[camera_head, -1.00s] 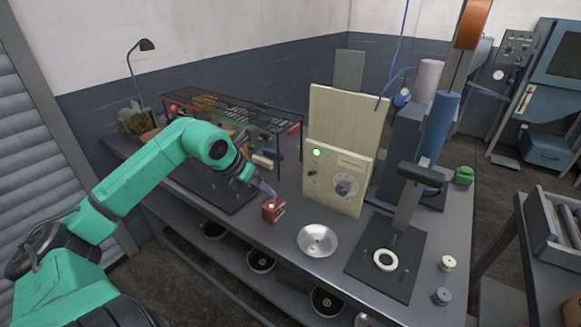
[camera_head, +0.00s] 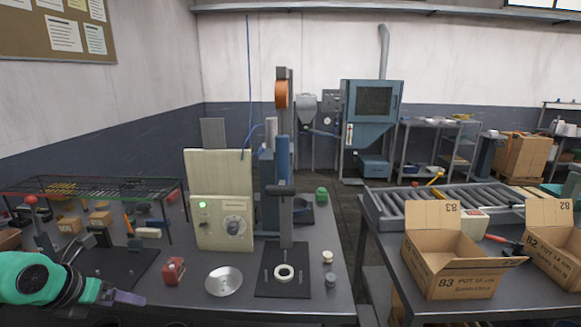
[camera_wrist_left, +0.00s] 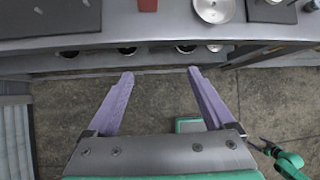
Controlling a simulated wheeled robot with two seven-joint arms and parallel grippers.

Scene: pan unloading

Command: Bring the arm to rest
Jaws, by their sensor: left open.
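My left gripper (camera_head: 128,298) is at the lower left of the head view, in front of the bench's front edge. Its green arm comes in from the left. In the left wrist view its two purple fingers (camera_wrist_left: 160,75) are spread wide apart with nothing between them, over the floor. A small green arm part with a dark end (camera_wrist_left: 268,148) shows at the right of that view, seemingly my right gripper; it is too small to tell its state.
The bench holds a red block (camera_head: 174,270), a shallow metal pan (camera_head: 223,281), a press (camera_head: 284,190) and a control panel (camera_head: 222,215). Open cartons (camera_head: 450,265) stand on the right table beside a roller conveyor (camera_head: 440,203). A floor gap separates both tables.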

